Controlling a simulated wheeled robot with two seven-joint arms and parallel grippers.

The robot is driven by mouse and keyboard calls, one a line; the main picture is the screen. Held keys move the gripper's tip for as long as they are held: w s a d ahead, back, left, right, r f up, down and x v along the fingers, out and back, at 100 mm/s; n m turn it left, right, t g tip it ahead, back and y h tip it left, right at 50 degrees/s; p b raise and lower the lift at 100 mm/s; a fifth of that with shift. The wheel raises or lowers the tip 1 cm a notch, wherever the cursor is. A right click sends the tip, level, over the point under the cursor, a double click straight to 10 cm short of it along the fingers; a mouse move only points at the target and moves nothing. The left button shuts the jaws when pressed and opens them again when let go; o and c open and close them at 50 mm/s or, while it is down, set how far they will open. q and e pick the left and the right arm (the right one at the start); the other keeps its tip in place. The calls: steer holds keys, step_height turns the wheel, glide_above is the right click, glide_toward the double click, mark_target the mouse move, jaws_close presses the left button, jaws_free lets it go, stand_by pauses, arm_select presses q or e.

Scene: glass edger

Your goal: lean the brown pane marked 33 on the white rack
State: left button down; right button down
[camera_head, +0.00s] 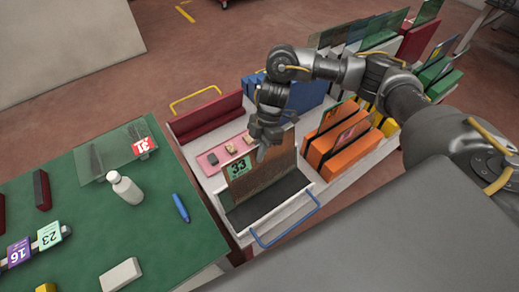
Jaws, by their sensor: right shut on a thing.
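The brown pane (268,174) carries a green label marked 33 (239,168) and stands nearly upright at the middle of the view. My right gripper (262,143) comes down from above and is shut on the pane's top edge. The white rack (240,233), with a dark inner surface, is directly below and around the pane's lower edge. I cannot tell whether the pane's lower edge touches the rack. My left gripper is not in view.
An orange rack (345,151) stands close on the right, a pink one (209,160) and a dark red one (205,118) behind left. The green table (150,240) at left holds a clear pane marked 31 (115,150), a white bottle (126,188) and a blue marker (181,208).

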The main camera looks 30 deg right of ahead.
mark_target(260, 164)
step_height(260, 164, down, 4)
steer(key=shift+f+b, duration=0.2)
steer(key=shift+b, duration=1.05)
steer(key=shift+f+b, duration=0.4)
steer(key=shift+f, duration=0.4)
steer(key=shift+f, duration=0.35)
steer(key=c, duration=1.5)
jaws_free()
steer(key=shift+f, duration=0.1)
steer(key=b+v, duration=0.1)
steer(key=v, duration=1)
steer(key=shift+a+b, duration=0.1)
steer(key=shift+b, duration=0.2)
steer(key=shift+s, duration=0.1)
